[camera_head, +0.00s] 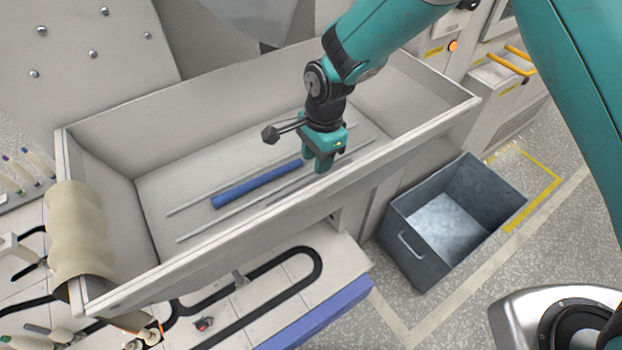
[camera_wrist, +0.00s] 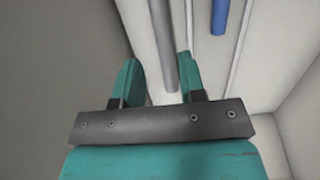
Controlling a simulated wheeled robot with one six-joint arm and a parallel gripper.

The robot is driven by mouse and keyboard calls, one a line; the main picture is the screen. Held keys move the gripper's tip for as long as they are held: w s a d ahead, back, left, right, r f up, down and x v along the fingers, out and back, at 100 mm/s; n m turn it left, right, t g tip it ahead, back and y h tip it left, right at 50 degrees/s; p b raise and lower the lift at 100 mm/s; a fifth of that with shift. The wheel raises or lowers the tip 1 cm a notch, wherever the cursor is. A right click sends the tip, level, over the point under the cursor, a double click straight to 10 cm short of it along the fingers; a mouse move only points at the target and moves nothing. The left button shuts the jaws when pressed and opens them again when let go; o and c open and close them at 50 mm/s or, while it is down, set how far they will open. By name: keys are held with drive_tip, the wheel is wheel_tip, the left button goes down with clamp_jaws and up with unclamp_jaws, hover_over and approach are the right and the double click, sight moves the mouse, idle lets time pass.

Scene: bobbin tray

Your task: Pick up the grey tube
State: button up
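The grey tube (camera_head: 290,193) lies in the pale tray, along the near side of the blue tube, and my gripper partly hides it in the head view. In the wrist view the grey tube (camera_wrist: 161,42) runs from the top edge down to an end between my fingers, closer to the right finger. My gripper (camera_head: 319,168) is over the right part of the tray, pointing down. In the wrist view my gripper (camera_wrist: 159,75) is open with nothing clasped. I cannot tell how high the fingertips are above the tube.
The blue tube (camera_head: 257,185) lies beside the grey one; it also shows in the wrist view (camera_wrist: 219,16). Thin rails run along the tray floor. The tray walls (camera_head: 420,135) stand up around it. A blue-grey bin (camera_head: 482,180) stands on the floor at right.

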sight(312, 181)
drive_tip(key=shift+s+a+f+p, duration=0.15)
drive_tip(key=shift+f+p, duration=0.4)
drive_tip(key=shift+f, duration=0.75)
drive_tip(key=shift+w+a+f+p, duration=0.15)
drive_tip(key=shift+f+p, duration=0.4)
drive_tip(key=shift+f, duration=0.7)
drive_tip(key=shift+s+a+f+p, duration=0.15)
drive_tip(key=shift+f+p, duration=0.4)
drive_tip(key=shift+f, duration=0.75)
clamp_jaws()
